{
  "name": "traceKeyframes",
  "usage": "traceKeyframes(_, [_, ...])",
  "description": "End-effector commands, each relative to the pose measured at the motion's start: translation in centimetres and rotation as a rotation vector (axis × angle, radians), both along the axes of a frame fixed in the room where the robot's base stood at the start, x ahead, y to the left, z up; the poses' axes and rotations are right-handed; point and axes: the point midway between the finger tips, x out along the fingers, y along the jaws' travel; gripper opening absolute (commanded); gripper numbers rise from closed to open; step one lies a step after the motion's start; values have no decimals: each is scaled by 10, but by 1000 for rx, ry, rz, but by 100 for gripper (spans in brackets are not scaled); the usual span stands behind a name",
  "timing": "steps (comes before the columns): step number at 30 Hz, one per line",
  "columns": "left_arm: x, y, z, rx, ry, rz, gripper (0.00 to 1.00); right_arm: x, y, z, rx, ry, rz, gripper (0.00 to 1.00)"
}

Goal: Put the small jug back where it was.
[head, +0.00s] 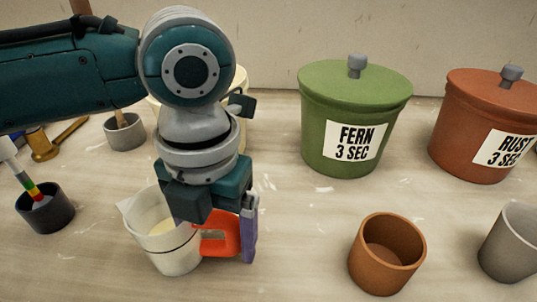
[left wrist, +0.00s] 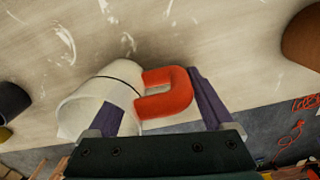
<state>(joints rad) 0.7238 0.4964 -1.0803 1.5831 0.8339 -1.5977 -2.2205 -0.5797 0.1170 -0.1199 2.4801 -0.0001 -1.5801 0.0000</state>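The small jug (head: 165,250) is white with a dark line around it, an orange handle and pale contents. It appears upright on the table at the lower left of the head view, and it also shows in the left wrist view (left wrist: 88,100). My left gripper (head: 224,236) is at the handle from above. In the left wrist view its purple fingers (left wrist: 155,100) stand wide apart with the orange handle between them; one finger is close to the handle's outer side, the other beside the jug's body. Contact is not clear. My right gripper is out of view.
A green lidded pot labelled FERN 3 SEC (head: 352,120) and a rust lidded pot (head: 478,125) stand behind. A terracotta cup (head: 387,258) and grey cup (head: 512,245) stand right. A dark cup (head: 45,210) is left of the jug. Table between jug and terracotta cup is clear.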

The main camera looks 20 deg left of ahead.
Motion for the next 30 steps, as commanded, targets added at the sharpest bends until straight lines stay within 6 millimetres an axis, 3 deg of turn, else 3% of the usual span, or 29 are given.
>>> traceKeyframes(3, [0, 0, 0, 0, 0, 0, 100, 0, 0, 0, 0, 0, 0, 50])
traceKeyframes(10, [0, 0, 1, 0, 0, 0, 100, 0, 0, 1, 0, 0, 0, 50])
traceKeyframes(14, [1, 0, 12, -2, -3, 0, 100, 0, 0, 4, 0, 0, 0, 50])
traceKeyframes(24, [1, -3, 86, -2, -5, -1, 100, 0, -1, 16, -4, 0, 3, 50])
traceKeyframes(30, [1, -4, 116, -2, -2, 1, 100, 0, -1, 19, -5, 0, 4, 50])
